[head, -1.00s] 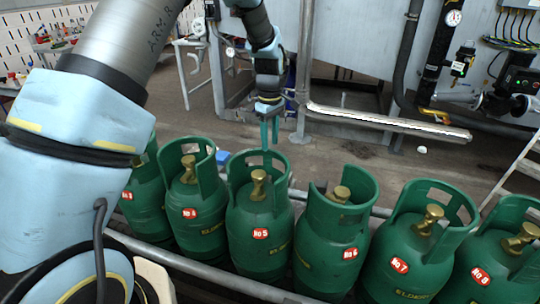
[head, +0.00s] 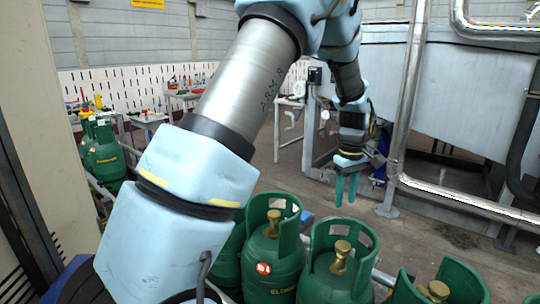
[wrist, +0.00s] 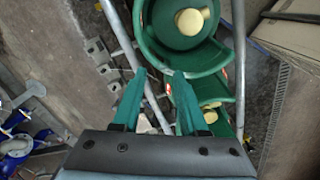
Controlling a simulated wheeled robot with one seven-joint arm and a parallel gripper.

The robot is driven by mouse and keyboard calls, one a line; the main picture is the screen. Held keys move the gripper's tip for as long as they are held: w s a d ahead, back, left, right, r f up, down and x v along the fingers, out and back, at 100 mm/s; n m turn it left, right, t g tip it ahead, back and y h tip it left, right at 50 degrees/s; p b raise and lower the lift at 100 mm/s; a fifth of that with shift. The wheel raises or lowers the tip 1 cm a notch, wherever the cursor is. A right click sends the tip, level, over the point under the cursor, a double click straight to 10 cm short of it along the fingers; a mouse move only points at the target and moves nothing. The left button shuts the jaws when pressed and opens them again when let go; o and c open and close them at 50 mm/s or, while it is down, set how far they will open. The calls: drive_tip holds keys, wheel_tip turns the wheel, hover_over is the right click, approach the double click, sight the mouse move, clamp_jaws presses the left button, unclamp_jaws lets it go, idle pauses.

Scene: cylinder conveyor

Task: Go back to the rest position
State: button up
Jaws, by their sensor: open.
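My gripper (head: 346,190) hangs pointing down in the head view, beyond the row of green gas cylinders. Its two teal fingers are apart with nothing between them. The gripper also shows in the wrist view (wrist: 156,75), its fingers spread and empty. A green cylinder (head: 272,268) with a brass valve, a collar and a red label stands in the row, with another cylinder (head: 338,285) to its right. In the wrist view a cylinder collar (wrist: 150,42) lies just past the fingertips. Whether they touch cannot be told.
The cylinders stand between metal rails (wrist: 239,50). More cylinders (head: 105,160) stand at the far left. A steel pipe (head: 460,203) and a large grey metal housing (head: 450,90) are at the right. A bench with tools (head: 190,95) stands at the back. Some floor behind the row is bare.

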drive_tip(key=a+r+m, duration=0.1)
drive_tip(key=a+r, duration=0.1)
drive_tip(key=a, duration=1)
drive_tip(key=s+a+m, duration=0.2)
drive_tip(key=s+a, duration=0.3)
drive_tip(key=a, duration=0.5)
drive_tip(key=s+a+r+m+t, duration=0.1)
drive_tip(key=s+a+m, duration=0.1)
drive_tip(key=s+a, duration=0.4)
drive_tip(key=a, duration=0.4)
drive_tip(key=shift+m, duration=0.3)
drive_tip(key=shift+r, duration=0.1)
